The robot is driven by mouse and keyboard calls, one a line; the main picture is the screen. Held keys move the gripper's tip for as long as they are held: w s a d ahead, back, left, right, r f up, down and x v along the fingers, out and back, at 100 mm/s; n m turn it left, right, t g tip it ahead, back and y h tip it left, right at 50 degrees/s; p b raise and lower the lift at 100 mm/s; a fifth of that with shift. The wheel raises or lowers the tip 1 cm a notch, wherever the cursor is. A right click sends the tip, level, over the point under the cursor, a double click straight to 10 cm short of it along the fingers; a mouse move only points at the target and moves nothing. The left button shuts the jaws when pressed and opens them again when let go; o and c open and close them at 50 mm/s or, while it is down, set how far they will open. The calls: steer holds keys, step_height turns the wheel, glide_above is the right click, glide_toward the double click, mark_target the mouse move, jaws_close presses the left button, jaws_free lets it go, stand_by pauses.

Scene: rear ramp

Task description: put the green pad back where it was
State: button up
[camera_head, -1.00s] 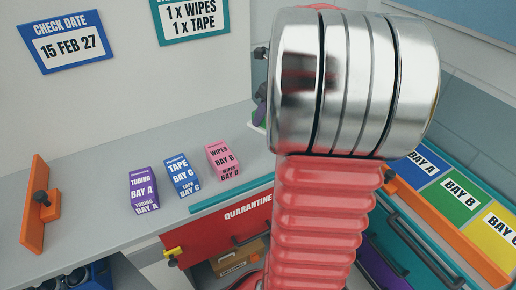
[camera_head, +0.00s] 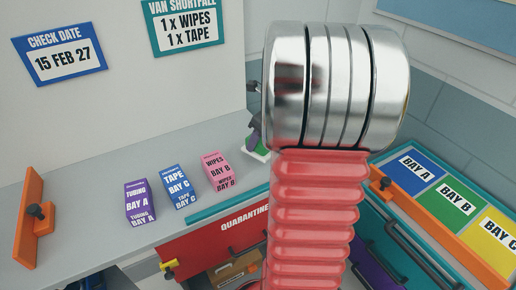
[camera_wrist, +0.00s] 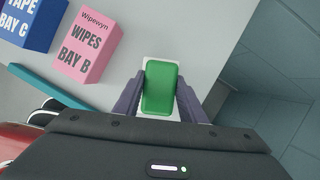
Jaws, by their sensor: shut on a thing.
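The green pad (camera_wrist: 160,88) is between the two dark purple fingers of my gripper (camera_wrist: 161,82) in the wrist view. The fingers are shut on its sides. A white piece (camera_wrist: 148,62) shows around the pad's far end and edges; I cannot tell whether the pad touches it. The wrist view has the pad over the grey counter, to the right of the pink wipes box (camera_wrist: 87,42).
Purple tubing (camera_head: 139,202), blue tape (camera_head: 178,187) and pink wipes (camera_head: 217,171) boxes stand on the counter (camera_head: 85,235). An orange stop (camera_head: 30,220) is at left. A red quarantine drawer (camera_head: 205,248) lies below. Bay A, B and C panels (camera_head: 455,205) are at right.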

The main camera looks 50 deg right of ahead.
mark_target(258, 148)
steer(key=shift+f, duration=1.85)
steer(key=o, duration=1)
steer(key=shift+o, duration=0.2)
steer(key=v, duration=1.2)
steer(key=shift+w+a, duration=0.1)
